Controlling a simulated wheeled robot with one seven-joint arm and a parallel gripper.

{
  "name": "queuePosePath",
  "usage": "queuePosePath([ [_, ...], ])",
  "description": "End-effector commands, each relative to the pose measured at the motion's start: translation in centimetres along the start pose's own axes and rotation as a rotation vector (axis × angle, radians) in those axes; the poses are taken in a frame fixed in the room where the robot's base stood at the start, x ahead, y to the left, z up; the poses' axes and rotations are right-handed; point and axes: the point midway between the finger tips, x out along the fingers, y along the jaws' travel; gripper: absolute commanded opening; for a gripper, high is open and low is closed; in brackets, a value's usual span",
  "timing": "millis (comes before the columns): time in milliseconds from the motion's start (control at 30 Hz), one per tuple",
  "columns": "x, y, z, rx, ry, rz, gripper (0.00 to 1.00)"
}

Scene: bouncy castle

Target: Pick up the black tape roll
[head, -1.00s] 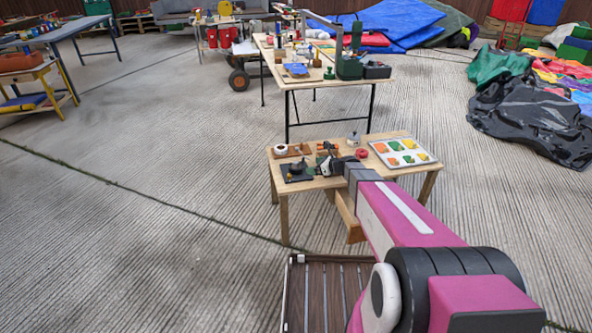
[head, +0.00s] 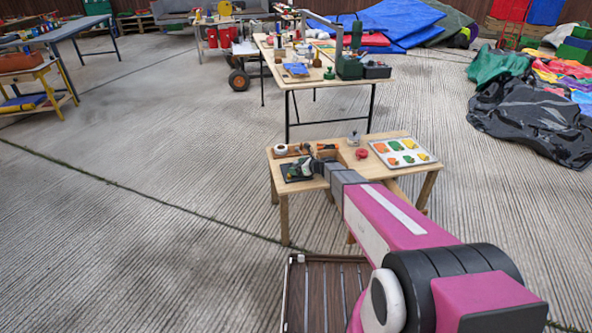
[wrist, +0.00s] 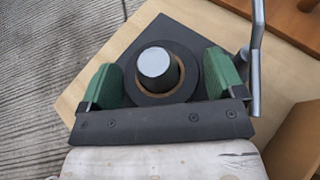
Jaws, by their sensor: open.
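The black tape roll (wrist: 191,60) shows in the wrist view, with a tan core. It lies around an upright post with a pale grey top (wrist: 155,63) on a dark square base (wrist: 178,27). My gripper (wrist: 163,82) is open, with one green finger on the left of the roll and one on the right. I cannot tell whether the fingers touch it. In the head view my gripper (head: 304,168) is over the dark base at the small table's left front, and the black roll is largely hidden there.
The small wooden table (head: 340,170) also holds a white roll (head: 281,149), a red ring-like item (head: 361,154) and a tray of coloured pieces (head: 425,157). In the wrist view a grey metal bar (wrist: 255,50) rises close by the right finger. A longer table (head: 330,78) stands behind.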

Motion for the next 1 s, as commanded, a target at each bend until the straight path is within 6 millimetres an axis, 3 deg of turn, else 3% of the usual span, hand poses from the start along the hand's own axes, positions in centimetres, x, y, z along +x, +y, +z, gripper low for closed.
queuePosePath([
  [167, -0.1, 0.0, 0.0, 0.000, 0.000, 0.000, 0.85],
  [267, -0.1, 0.0, 0.0, 0.000, 0.000, 0.000, 0.52],
  [667, -0.4, 0.1, 0.7, -0.002, -0.001, 0.000, 0.51],
  [1000, -2.7, 0.1, 6.2, -0.002, -0.001, -0.001, 0.51],
])
